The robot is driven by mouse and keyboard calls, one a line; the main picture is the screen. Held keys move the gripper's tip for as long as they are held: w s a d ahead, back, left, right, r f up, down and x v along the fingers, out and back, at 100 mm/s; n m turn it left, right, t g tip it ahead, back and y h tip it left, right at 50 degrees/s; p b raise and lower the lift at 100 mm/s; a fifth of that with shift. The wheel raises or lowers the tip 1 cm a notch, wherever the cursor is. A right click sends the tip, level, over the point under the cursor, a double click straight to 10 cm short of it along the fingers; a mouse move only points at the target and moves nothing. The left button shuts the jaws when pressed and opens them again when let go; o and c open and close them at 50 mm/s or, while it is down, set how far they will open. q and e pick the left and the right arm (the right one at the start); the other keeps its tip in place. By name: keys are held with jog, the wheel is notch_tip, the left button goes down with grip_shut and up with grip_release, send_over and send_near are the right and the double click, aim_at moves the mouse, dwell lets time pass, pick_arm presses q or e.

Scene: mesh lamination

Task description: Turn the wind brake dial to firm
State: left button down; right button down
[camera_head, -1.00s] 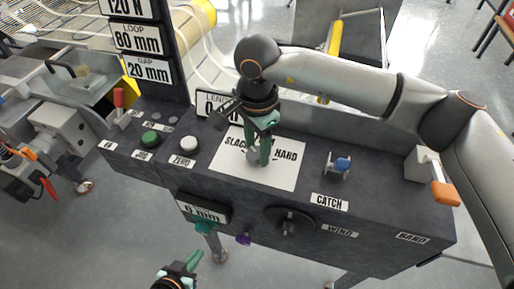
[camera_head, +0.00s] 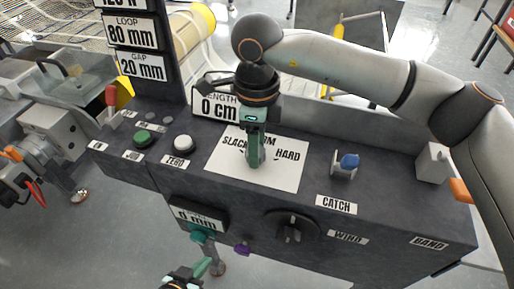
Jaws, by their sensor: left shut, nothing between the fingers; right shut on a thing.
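The wind brake dial sits on a white plate (camera_head: 285,178) on top of the dark console. My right gripper (camera_head: 254,164) points down over the plate's middle, shut on the dial knob. Its fingers hide most of the knob, so I cannot tell where its pointer stands. My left gripper (camera_head: 207,267) is shut and empty at the bottom edge, in front of the console and away from the dial.
A black rotary knob (camera_head: 292,229) labelled WIND is on the console front. A blue switch (camera_head: 348,162) by CATCH stands right of the plate. White (camera_head: 183,143) and green (camera_head: 143,138) buttons are at left.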

jog(key=shift+m, duration=0.5)
jog(key=shift+c, duration=1.6)
grip_release()
jog(key=shift+r, duration=0.15)
notch_tip(320, 180, up, 12)
jog(key=shift+r+p, duration=0.15)
jog(key=shift+p, duration=0.15)
jog(key=shift+s, duration=0.1)
